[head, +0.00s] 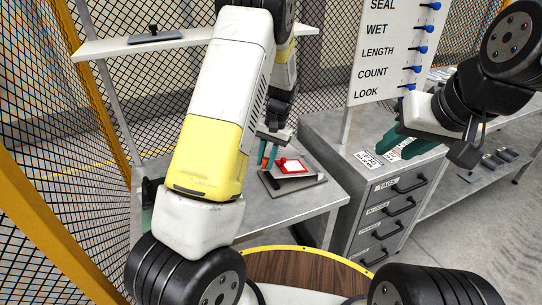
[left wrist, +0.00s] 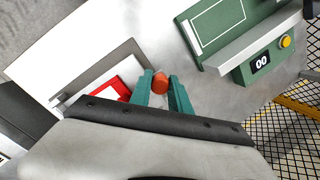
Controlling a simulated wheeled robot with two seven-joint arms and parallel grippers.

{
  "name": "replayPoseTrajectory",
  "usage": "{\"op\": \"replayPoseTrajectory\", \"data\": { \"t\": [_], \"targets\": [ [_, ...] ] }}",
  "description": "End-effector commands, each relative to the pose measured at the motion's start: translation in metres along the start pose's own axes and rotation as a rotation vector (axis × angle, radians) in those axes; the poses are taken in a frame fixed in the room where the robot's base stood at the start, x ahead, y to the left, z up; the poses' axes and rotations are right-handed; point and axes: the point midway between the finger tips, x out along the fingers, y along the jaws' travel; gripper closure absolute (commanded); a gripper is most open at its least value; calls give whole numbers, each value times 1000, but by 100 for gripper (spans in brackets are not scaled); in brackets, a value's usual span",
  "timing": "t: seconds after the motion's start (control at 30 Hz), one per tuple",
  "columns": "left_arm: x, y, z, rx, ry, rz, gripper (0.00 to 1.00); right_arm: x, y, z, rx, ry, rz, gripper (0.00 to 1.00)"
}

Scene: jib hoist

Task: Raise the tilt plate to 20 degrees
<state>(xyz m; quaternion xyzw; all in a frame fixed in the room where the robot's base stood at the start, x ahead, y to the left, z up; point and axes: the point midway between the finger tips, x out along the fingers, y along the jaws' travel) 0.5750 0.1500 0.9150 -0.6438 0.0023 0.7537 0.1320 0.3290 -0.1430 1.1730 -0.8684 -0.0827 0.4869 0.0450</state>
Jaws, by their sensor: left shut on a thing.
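The tilt plate (head: 291,167), white with a red border, lies on a grey base plate (head: 312,184) on the metal table. A dark gap shows under its near edge; I cannot read its angle. It also shows in the left wrist view as a red-edged corner (left wrist: 110,92), partly hidden by my gripper. My left gripper (head: 267,155) is at the plate's left side, its teal fingers shut on an orange-red knob (left wrist: 160,83). My right gripper (head: 405,146) hangs over the drawer cabinet, away from the plate; its finger gap is unclear.
A green unit (left wrist: 250,50) with a display reading 00 and a yellow button stands near the plate. A drawer cabinet (head: 385,215) is right of the table. A labelled board (head: 395,50) and a shelf (head: 120,45) stand behind. Mesh fencing closes the left.

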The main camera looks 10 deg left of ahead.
Motion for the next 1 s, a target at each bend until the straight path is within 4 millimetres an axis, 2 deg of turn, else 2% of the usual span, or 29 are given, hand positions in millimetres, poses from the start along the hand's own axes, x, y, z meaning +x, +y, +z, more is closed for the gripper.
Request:
{"op": "replayPoseTrajectory", "data": {
  "t": [0.03,0.1,0.4,0.43,0.53,0.83,1.0],
  "targets": [
    [-10,2,-4,0,10,2,100,0,0,0,0,0,0,64],
    [-17,4,-5,-1,10,3,100,0,0,0,0,0,0,64],
    [-20,5,-6,0,14,5,100,0,0,0,0,0,0,64],
    [-20,5,-6,0,15,6,73,0,0,0,0,0,0,64],
    [-19,5,-6,0,13,6,55,0,0,0,0,0,0,64],
    [-18,4,-5,0,9,4,55,0,0,0,0,0,0,64],
    [-34,4,-5,0,12,4,55,0,0,0,0,0,0,64]
  ]
}}
